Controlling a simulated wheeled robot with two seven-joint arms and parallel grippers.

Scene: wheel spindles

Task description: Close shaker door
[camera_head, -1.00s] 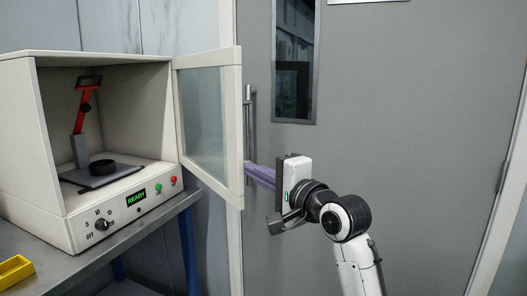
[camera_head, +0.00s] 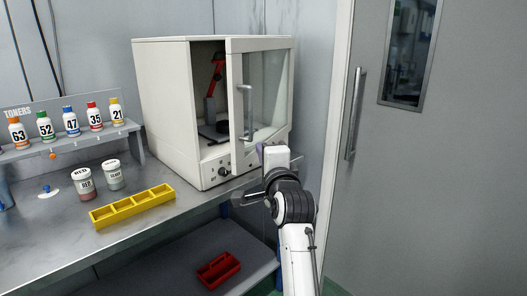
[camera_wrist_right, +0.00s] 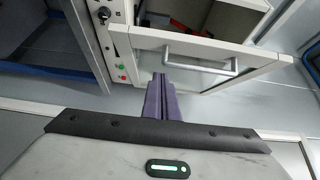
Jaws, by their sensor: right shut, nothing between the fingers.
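The shaker (camera_head: 165,105) is a cream box on the bench, with a dark opening at its front. Its door (camera_head: 236,75), a cream frame with a glass pane and a metal handle (camera_head: 246,112), is hinged at the right and stands partly open. My right gripper (camera_head: 260,149) is at the outer side of the door, by its lower part; its purple fingers are mostly hidden there by its own body. In the right wrist view the fingers (camera_wrist_right: 161,98) are shut and empty, close to the door frame (camera_wrist_right: 190,45); I cannot tell if they touch. My left gripper is not in view.
Inside the shaker are a red clamp (camera_head: 217,68) and a dark platform. Left on the bench are a yellow tray (camera_head: 132,206), two jars and a rack of toner bottles. A red tray (camera_head: 218,270) lies on the shelf below. A grey room door (camera_head: 430,180) is at right.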

